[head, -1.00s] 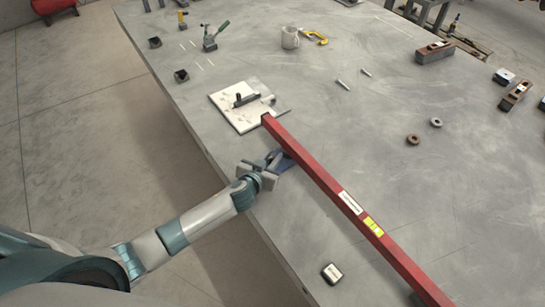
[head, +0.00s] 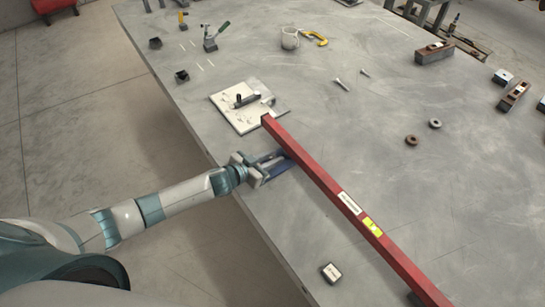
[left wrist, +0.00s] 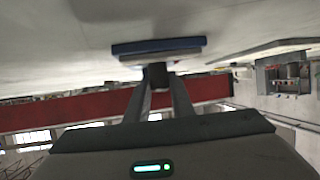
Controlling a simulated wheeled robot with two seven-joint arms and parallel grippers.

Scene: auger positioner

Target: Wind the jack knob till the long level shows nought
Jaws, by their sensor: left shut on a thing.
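The long red level (head: 322,183) lies diagonally across the bench, with a white label and a yellow-green vial (head: 372,227) too small to read. It also shows as a red band in the left wrist view (left wrist: 60,115). The blue jack (head: 284,168) is at the level's far part, partly hidden by my gripper. In the left wrist view its blue plate (left wrist: 172,46) shows, with a dark knob (left wrist: 158,75) by it. My left gripper (head: 270,161) is shut on the knob, the fingers on either side of it. My right gripper is not in view.
A pale plate with a dark clamp (head: 240,118) lies just beyond the level's far end. A small white-topped block (head: 331,272) sits near the bench's front edge. The bench around the jack is mostly clear.

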